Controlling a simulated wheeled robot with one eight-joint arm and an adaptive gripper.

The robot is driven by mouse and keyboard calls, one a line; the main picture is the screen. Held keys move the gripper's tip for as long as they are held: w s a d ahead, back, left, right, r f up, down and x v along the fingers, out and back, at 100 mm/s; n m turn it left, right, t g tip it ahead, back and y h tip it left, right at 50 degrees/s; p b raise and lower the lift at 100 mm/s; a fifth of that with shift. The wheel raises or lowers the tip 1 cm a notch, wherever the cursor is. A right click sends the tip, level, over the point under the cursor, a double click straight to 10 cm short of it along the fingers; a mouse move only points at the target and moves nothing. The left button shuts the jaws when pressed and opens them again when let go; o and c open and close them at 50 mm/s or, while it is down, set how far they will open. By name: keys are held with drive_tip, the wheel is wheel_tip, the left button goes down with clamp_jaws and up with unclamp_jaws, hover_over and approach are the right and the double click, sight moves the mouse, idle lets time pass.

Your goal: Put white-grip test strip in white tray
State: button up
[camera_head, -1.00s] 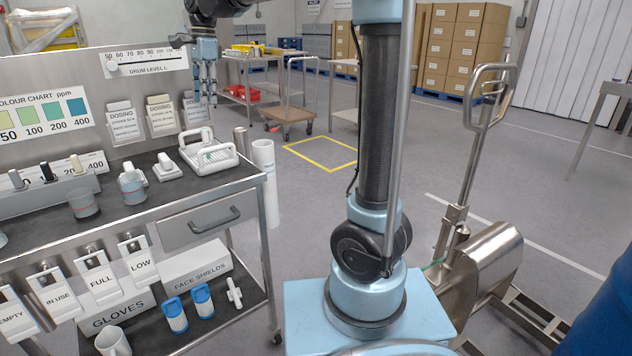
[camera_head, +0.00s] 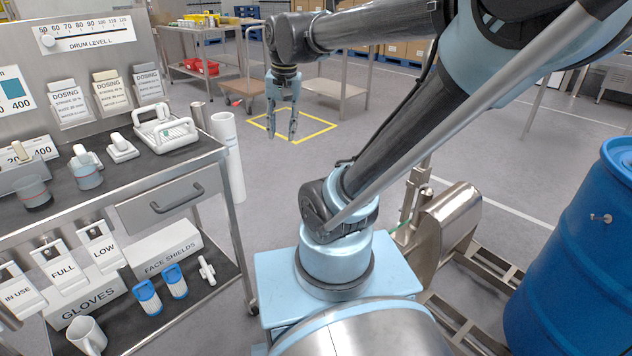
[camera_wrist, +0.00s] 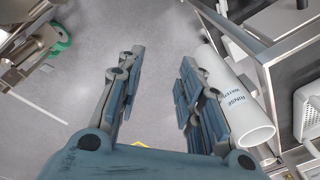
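The white tray (camera_head: 186,141), with a raised handle, sits at the right end of the cart's top shelf. Small greenish marks show inside it; I cannot tell whether they are a strip. A white grip (camera_head: 82,154) stands by a clear cup of bluish liquid left of the tray; I cannot tell whether it is the test strip's. A beige grip (camera_head: 20,151) shows in the grey holder at the left edge. My gripper (camera_head: 282,136) hangs fingers-down over the floor, right of the cart. In the wrist view its fingers (camera_wrist: 160,62) are apart with nothing between them.
A white block with a handle (camera_head: 121,149) stands between cup and tray. A tall white cylinder (camera_head: 228,150) stands at the cart's right side, close beside my gripper's finger in the wrist view. A blue drum (camera_head: 575,255) is at the right. Floor beneath my gripper is clear.

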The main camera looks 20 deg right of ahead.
drive_tip(key=s+d+f+n, duration=0.3)
drive_tip(key=s+d+f, duration=0.4)
drive_tip(key=f, duration=0.6)
drive_tip(key=s, duration=0.2)
drive_tip(key=shift+s+d+n+t+h, duration=0.2)
drive_tip(key=shift+s+n+t+h, duration=0.1)
drive_tip(key=shift+t+h, duration=0.1)
